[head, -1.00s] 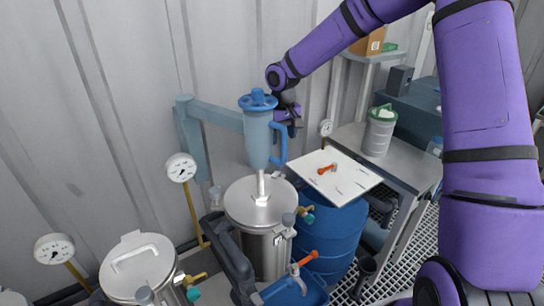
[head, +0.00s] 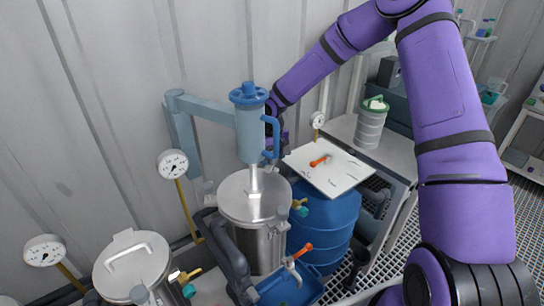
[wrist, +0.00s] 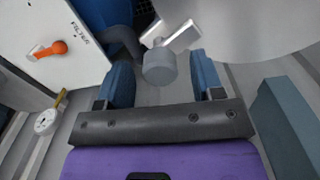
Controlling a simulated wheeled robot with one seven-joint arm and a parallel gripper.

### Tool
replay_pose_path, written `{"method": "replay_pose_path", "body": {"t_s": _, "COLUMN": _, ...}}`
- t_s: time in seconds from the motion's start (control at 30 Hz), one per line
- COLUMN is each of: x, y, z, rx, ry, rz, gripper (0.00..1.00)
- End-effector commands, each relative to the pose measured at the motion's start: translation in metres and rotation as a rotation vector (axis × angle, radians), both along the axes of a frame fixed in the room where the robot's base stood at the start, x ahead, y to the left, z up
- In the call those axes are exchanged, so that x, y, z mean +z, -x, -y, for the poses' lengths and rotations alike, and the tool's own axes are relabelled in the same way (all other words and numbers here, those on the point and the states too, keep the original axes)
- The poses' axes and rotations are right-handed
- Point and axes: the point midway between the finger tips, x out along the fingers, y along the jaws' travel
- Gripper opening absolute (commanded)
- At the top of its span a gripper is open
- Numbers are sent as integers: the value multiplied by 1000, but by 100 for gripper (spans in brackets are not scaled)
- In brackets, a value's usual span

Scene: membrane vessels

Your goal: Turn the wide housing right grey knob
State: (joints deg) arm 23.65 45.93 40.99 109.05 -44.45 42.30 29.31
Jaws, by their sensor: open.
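The wide steel housing (head: 262,243) stands upright in the middle of the head view, with a flat round lid (head: 235,205). A grey knob (head: 283,211) shows at the lid's right front. In the wrist view a grey knob (wrist: 159,67) on a pale metal clamp sits beside the lid (wrist: 245,20); I cannot tell if it is the same knob. My gripper (wrist: 160,64) is open, its blue fingers either side of this knob in the picture; the depth gap is unclear. In the head view my gripper (head: 276,148) is partly hidden behind the blue cylinder's handle.
A blue cylinder (head: 249,135) on a wall arm (head: 210,108) hangs over the lid, close to my gripper. A smaller vessel (head: 130,262) and gauges (head: 172,164) stand left.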

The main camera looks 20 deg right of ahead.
Motion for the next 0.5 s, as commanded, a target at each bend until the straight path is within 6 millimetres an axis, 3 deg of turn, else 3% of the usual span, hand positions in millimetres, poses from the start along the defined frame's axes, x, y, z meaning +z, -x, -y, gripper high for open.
{"method": "replay_pose_path", "body": {"t_s": 0.27, "x": -1, "y": 0, "z": 0, "rx": 1, "ry": 0, "rz": 0, "gripper": 61}}
{"method": "replay_pose_path", "body": {"t_s": 0.4, "x": -1, "y": 0, "z": 0, "rx": 1, "ry": 0, "rz": 0, "gripper": 29}}
{"method": "replay_pose_path", "body": {"t_s": 0.5, "x": -1, "y": 0, "z": 0, "rx": 0, "ry": 0, "rz": 0, "gripper": 12}}
